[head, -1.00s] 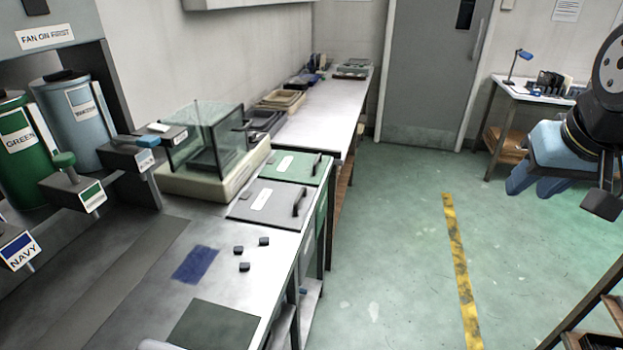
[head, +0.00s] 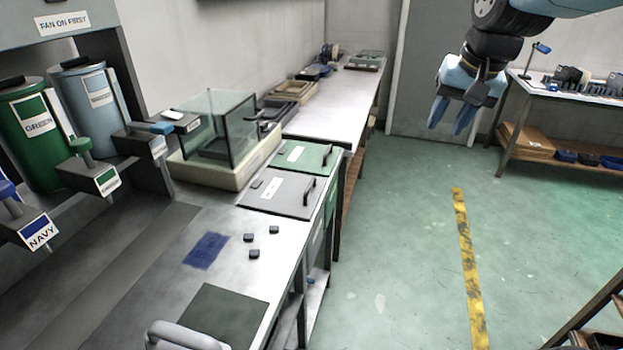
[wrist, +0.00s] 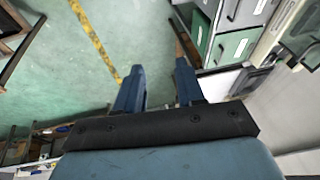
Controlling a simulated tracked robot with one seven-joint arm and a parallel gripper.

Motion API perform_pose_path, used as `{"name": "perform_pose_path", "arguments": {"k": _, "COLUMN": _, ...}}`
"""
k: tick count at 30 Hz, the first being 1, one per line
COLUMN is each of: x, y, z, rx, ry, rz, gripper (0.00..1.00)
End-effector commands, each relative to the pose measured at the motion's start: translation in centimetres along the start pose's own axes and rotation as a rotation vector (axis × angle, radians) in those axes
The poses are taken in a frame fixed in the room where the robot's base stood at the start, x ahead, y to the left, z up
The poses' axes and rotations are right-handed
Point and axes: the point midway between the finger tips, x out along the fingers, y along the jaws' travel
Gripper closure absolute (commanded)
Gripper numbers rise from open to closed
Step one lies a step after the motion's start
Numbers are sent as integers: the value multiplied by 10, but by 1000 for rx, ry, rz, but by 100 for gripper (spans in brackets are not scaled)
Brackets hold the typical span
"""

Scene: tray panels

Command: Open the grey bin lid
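The grey bin lid (head: 279,198) lies closed and flat in the bench top, with a white label and a dark bar handle (head: 309,190) at its right edge. A green lid (head: 303,156) lies just behind it. My gripper (head: 453,118) is in the air over the floor, well to the right of the lids and apart from them, with its blue fingers pointing down. In the wrist view my gripper (wrist: 160,88) shows its two fingers spread with nothing between them.
Several small dark blocks (head: 251,238) and a blue patch (head: 206,249) are on the bench left of the front edge. A glass box (head: 215,130) stands behind left of the lids. The floor with a yellow stripe (head: 468,260) is open.

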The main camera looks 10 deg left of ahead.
Motion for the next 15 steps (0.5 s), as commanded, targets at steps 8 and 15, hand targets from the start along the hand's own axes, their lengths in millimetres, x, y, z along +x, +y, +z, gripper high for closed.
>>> {"name": "perform_pose_path", "arguments": {"k": 8, "x": 57, "y": -81, "z": -44, "rx": 25, "ry": -109, "rz": -31, "gripper": 62}}
{"name": "perform_pose_path", "arguments": {"k": 15, "x": 117, "y": -155, "z": -62, "rx": 50, "ry": -200, "rz": -41, "gripper": 62}}
